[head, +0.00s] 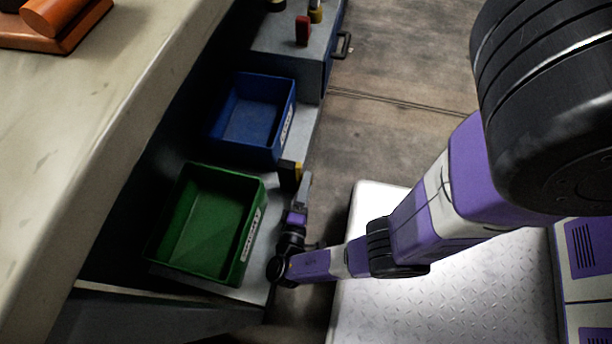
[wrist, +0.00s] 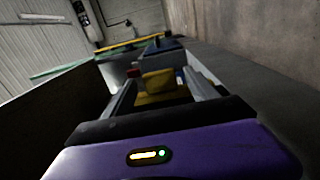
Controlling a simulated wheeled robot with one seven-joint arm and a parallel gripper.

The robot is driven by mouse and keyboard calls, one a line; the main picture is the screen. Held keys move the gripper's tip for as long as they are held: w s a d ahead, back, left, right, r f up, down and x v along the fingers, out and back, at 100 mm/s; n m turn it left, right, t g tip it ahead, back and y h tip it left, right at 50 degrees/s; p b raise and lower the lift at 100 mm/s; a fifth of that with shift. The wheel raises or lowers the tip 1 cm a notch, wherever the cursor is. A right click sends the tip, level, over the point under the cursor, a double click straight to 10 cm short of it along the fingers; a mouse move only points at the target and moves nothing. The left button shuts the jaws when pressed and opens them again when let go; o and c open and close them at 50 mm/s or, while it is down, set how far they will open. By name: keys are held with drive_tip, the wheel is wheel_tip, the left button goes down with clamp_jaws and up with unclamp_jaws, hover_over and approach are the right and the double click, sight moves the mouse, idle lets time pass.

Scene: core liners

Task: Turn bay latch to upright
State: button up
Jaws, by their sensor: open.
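A yellow and black block (head: 290,172), which looks like the bay latch, sits at the shelf edge between the blue and green bins. In the wrist view a yellow piece (wrist: 158,86) shows between the fingers; its exact tilt is hard to tell. My gripper (head: 304,182) is at the block's right side in the head view, and its two fingers stand apart in the wrist view (wrist: 162,78). I cannot tell whether a finger touches the yellow piece.
A blue bin (head: 215,130) and a green bin (head: 249,268) with white labels stand on the low shelf. A grey-blue cabinet (head: 290,65) with a handle holds a red piece (head: 303,30). A pale worktop (head: 90,120) overhangs at left. Open floor (head: 400,120) lies right.

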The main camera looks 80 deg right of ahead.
drive_tip(key=a, duration=0.7)
drive_tip(key=shift+a, duration=0.4)
